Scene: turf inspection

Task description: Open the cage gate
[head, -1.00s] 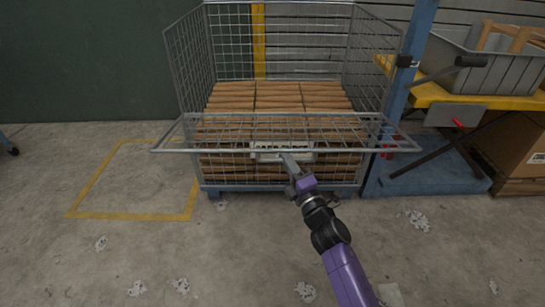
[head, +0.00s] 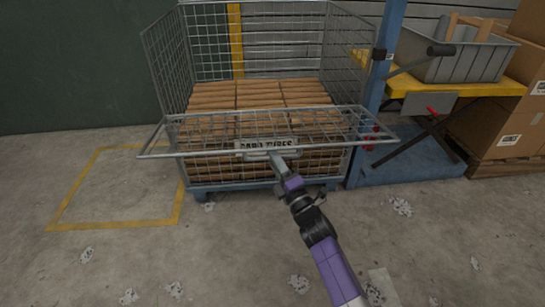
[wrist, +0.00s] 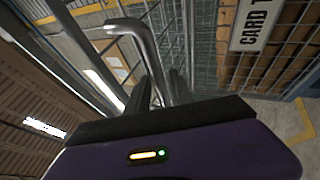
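The wire mesh cage (head: 165,70) stands on the concrete floor. Its gate (head: 200,130), a mesh panel in a grey tube frame, juts out from the front toward me, roughly level. My gripper (head: 275,158) is at the sign, at the gate's front edge. In the wrist view, the dark fingers of my gripper (wrist: 158,92) are on both sides of a bent metal handle (wrist: 150,55) and appear closed on it.
Stacked brown tubes (head: 255,93) lie inside the cage. A blue post (head: 388,60) stands to its right, beside a yellow lift table (head: 425,103) with a grey bin (head: 450,62). Cardboard boxes (head: 525,125) stand at far right. Bare floor lies in front and left, with a yellow-marked square (head: 110,222).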

